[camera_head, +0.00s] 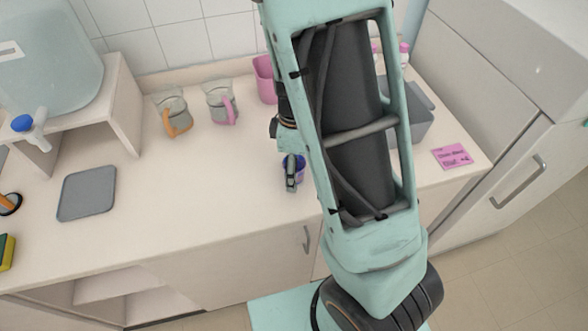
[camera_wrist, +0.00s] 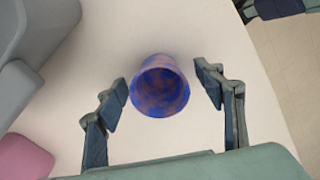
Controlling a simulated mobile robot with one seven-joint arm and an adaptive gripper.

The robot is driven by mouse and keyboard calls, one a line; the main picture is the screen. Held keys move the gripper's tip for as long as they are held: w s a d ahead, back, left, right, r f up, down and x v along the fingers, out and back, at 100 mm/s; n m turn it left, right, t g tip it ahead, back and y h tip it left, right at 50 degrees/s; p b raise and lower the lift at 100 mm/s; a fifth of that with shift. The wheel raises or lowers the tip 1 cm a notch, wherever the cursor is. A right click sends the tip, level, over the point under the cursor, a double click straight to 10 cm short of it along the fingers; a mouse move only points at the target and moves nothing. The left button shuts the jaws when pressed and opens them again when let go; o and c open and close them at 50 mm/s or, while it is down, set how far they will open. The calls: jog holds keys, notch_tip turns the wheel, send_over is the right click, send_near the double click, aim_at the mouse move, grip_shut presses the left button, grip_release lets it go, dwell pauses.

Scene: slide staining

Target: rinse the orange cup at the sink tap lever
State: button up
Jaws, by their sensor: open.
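A blue-purple cup with orange-brown blotches (camera_wrist: 160,86) stands on the counter between the two fingers of my gripper (camera_wrist: 162,92) in the wrist view. The fingers are open, one on each side, with a gap beside the cup. In the head view the cup (camera_head: 298,161) is partly hidden behind my gripper (camera_head: 291,180) near the counter's front edge. No plain orange cup shows. A clear jug with an orange handle (camera_head: 172,108) stands at the back. No sink tap lever can be made out; a blue-topped spigot (camera_head: 24,123) is on the large container at left.
A second jug with a pink handle (camera_head: 220,102) and a pink container (camera_head: 264,80) stand by the wall. A grey bin (camera_head: 412,125) and a pink note (camera_head: 453,156) lie right of my arm. A grey mat (camera_head: 87,193) is at left. The counter between mat and cup is clear.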

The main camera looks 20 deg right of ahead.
jog(key=shift+f, duration=0.25)
jog(key=shift+c, duration=0.6)
jog(key=c, duration=0.8)
jog(key=shift+c, duration=0.7)
jog(key=shift+r, duration=0.15)
